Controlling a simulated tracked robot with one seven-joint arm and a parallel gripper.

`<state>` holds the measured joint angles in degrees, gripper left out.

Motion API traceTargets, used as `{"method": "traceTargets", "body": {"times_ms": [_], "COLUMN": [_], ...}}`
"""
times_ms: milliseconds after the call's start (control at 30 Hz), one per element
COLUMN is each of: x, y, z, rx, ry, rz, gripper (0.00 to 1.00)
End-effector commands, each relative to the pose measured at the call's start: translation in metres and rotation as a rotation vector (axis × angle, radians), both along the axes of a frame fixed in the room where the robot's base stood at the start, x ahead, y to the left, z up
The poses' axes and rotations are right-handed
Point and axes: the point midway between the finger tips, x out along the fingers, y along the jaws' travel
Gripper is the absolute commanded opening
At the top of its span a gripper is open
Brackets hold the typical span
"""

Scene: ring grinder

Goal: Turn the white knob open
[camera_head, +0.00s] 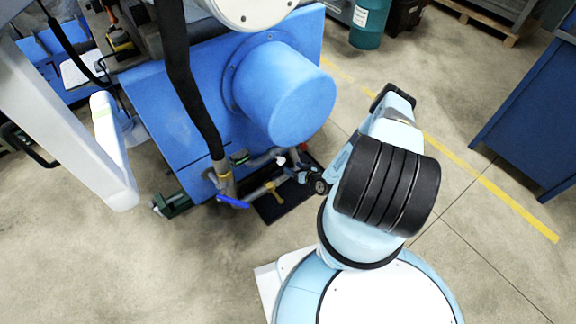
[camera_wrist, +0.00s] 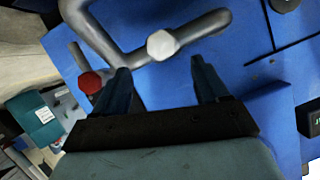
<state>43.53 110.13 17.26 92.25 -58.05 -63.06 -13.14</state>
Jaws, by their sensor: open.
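The white knob (camera_wrist: 162,45) shows in the wrist view as a pale, many-sided cap on a grey pipe. It lies just beyond the fingertips, between their two lines. My gripper (camera_wrist: 160,65) is open, with one dark finger on each side and nothing between them. I cannot tell how far the knob is from the fingertips in depth. A red knob (camera_wrist: 90,82) sits to the left, close to the left finger; it also shows small in the head view (camera_head: 281,161). In the head view my gripper is small and dark beside the pipes, and its fingers are hard to make out.
Grey pipes (camera_wrist: 205,25) run in front of the blue machine panel (camera_wrist: 265,100). In the head view a big blue cylinder (camera_head: 290,95) juts out above the pipes, and a black hose (camera_head: 185,90) hangs to their left. The floor (camera_head: 480,220) to the right is clear.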

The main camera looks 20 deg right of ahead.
Motion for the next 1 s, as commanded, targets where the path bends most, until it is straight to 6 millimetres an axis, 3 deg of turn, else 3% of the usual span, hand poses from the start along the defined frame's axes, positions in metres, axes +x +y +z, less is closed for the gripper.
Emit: {"method": "traceTargets", "body": {"times_ms": [300, 1000], "x": [-0.028, -0.026], "y": [-0.013, -0.019], "z": [0.012, 0.015], "rx": [0.001, -0.011], "ry": [0.000, 0.012], "rz": [0.000, 0.007], "gripper": [0.74, 0.74]}}
